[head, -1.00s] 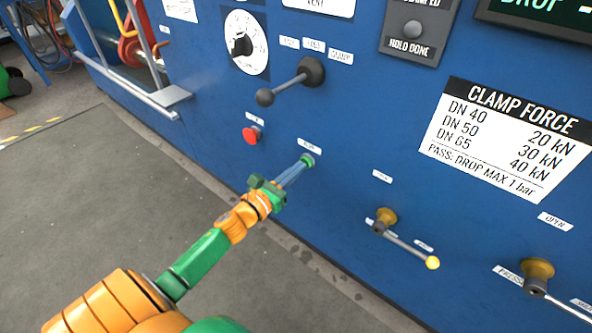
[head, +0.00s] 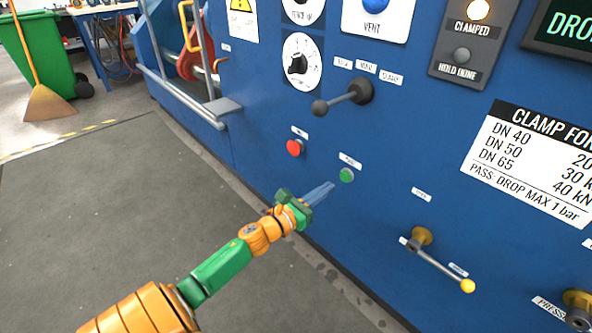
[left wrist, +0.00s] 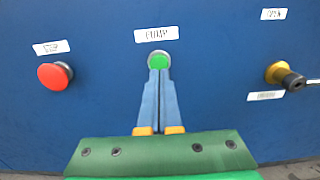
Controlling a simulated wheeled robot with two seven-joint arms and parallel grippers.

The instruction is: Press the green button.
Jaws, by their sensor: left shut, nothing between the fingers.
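The green button (head: 346,175) sits on the blue panel under a small white label. In the left wrist view the green button (left wrist: 159,60) has a grey rim, and the label above it reads PUMP. My left gripper (head: 331,186) is shut and empty, its blue fingers together and pointing at the button. In the head view a small gap shows between the fingertips and the button. In the left wrist view the fingertips (left wrist: 159,72) overlap the button's lower edge. My right gripper is not in view.
A red button (head: 294,148) is left of the green one. A black-knobbed lever (head: 340,100) is above, and a yellow-tipped valve handle (head: 440,268) is at lower right. A lamp (head: 478,9) over CLAMPED glows.

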